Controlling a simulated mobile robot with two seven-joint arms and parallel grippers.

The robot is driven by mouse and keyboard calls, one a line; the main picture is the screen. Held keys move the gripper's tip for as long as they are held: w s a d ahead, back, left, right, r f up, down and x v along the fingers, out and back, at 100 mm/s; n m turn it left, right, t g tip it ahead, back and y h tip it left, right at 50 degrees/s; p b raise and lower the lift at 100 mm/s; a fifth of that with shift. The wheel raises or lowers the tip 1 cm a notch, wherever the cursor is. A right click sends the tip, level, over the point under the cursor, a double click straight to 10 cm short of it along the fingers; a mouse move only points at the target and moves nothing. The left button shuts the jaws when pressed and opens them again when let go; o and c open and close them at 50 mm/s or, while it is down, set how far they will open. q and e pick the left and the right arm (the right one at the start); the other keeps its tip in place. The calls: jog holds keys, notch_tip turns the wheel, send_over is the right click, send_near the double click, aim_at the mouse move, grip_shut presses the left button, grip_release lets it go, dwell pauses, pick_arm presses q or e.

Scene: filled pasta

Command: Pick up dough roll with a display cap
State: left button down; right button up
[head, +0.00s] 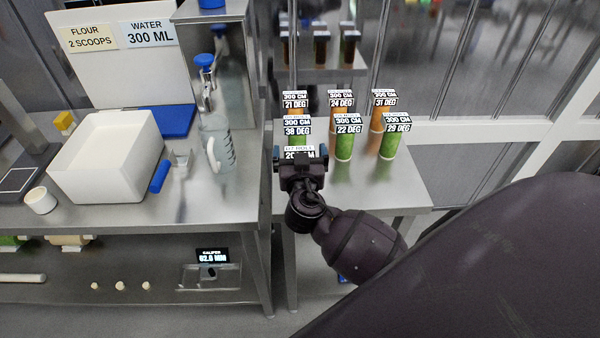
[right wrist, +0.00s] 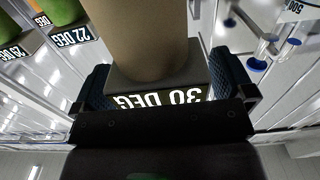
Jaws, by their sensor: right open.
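Several dough rolls with display caps stand upright on the right metal table; orange ones (head: 376,120) at the back, green ones (head: 388,144) in front. My right gripper (head: 301,158) is at the nearest roll, whose cap (head: 300,149) is partly hidden by it in the head view. In the right wrist view this roll is tan (right wrist: 140,40), with a dark cap (right wrist: 160,92) reading 30 DEG upside down. The open right fingers (right wrist: 166,75) stand on either side of the cap; firm contact cannot be told. My left gripper is not in view.
Green rolls with 22 DEG caps (head: 345,144) and others stand close to the gripper. The left counter holds a white bin (head: 113,155), a glass jug (head: 219,150) and a blue-handled tool (head: 160,176). A glass partition with metal frames closes the back and right.

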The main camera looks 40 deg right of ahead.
jog(key=shift+c, duration=0.5)
jog(key=c, duration=1.2)
jog(key=shift+o, duration=0.2)
jog(key=shift+r, duration=0.1)
